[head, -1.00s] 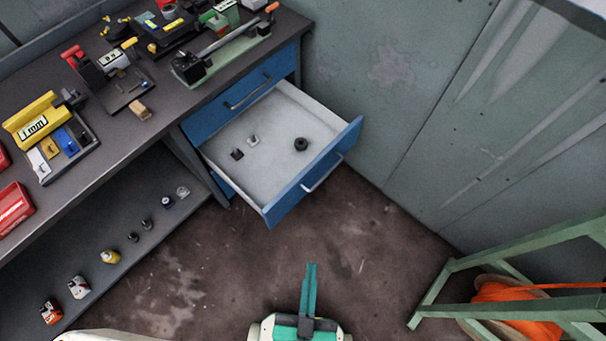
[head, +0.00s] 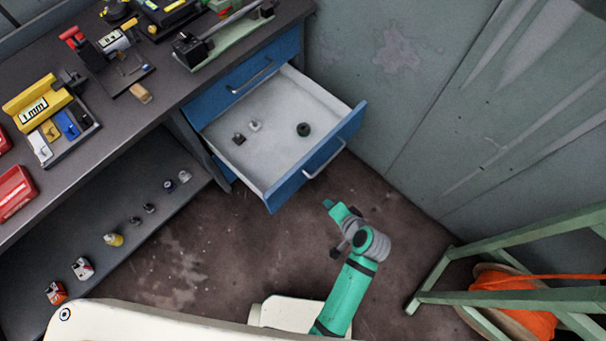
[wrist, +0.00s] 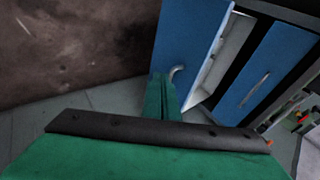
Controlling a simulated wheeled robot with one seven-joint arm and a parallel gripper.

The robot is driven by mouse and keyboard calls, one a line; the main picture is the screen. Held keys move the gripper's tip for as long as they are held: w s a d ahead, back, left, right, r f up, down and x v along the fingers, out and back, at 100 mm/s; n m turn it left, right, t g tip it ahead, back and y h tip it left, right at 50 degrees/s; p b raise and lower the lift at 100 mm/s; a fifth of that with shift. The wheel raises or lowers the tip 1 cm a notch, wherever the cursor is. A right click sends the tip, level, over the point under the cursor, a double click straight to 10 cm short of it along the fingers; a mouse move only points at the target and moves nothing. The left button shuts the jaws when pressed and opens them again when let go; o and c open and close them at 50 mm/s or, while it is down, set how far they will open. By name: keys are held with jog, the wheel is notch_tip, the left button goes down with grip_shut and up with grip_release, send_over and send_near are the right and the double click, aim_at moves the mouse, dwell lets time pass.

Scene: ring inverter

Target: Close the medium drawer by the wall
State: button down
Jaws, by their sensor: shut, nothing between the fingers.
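The blue medium drawer (head: 318,157) by the wall stands pulled well out of the workbench. Its pale tray holds a black ring-like part (head: 304,129) and two smaller parts. Its front has a metal bar handle (head: 324,160). In the wrist view the blue drawer front (wrist: 187,40) and its handle (wrist: 177,72) show just beyond my fingertips. My gripper (wrist: 162,84) is shut and empty, its green fingers together. In the head view my teal arm (head: 346,289) reaches up to just in front of the drawer; a small gap of floor shows between them. Contact is not visible.
A shut blue drawer (head: 244,82) sits above the open one. The grey wall (head: 400,90) is close on the right. A green frame with an orange cable reel (head: 520,320) stands at lower right. Small parts line the lower shelf (head: 135,208).

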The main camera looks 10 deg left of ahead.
jog(key=w+r+g+y, duration=0.1)
jog(key=w+r+y, duration=0.2)
jog(key=w+r, duration=0.1)
send_near(297, 172)
jog(key=x, duration=0.4)
jog(key=shift+w+a+f, duration=0.25)
jog(key=shift+a+f, duration=0.15)
jog(key=shift+a, duration=0.15)
jog(key=shift+w, duration=0.15)
